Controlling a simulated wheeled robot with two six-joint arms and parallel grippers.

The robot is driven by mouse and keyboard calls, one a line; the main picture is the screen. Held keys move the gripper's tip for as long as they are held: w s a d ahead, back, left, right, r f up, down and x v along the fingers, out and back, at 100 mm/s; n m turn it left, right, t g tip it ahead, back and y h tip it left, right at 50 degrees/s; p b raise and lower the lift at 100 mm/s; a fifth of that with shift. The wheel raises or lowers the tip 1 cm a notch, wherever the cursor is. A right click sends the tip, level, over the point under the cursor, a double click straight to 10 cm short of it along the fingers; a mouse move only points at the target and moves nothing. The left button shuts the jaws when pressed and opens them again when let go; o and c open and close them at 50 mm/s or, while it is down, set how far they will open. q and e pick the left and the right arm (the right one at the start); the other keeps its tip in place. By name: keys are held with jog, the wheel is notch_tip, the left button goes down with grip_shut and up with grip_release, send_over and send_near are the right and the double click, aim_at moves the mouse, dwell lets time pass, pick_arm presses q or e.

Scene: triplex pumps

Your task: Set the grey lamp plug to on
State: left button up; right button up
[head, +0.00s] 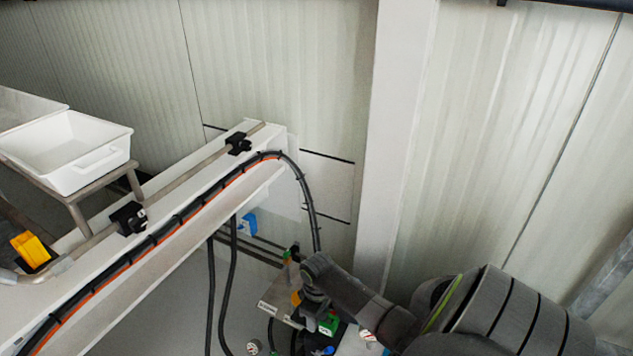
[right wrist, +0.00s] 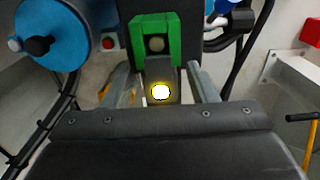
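In the right wrist view a grey lamp plug (right wrist: 161,74) stands at the middle, with a round lamp (right wrist: 160,92) glowing bright yellow-white on it. Just above it is a green block (right wrist: 155,28) with a dull round lamp face. My right gripper (right wrist: 163,84) has its fingers apart, one on each side of the grey plug, with gaps visible; nothing is clearly held. In the head view my right gripper (head: 316,298) reaches down to the small equipment at bottom centre, where the plug cannot be made out. My left gripper is not in view.
The right wrist view also shows a blue round part (right wrist: 47,32) with a black knob, a red button box (right wrist: 311,30) and black cables. In the head view a white beam (head: 150,268) carries cables; a white tray (head: 65,150) stands left, and a wall column (head: 395,120) stands behind.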

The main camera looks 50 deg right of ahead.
jog(key=shift+w, duration=0.1)
jog(key=shift+r, duration=0.2)
notch_tip(320, 180, up, 17)
jog(key=p, duration=0.1)
jog(key=shift+p, duration=0.3)
jog(key=shift+f, duration=0.1)
dwell(0.4)
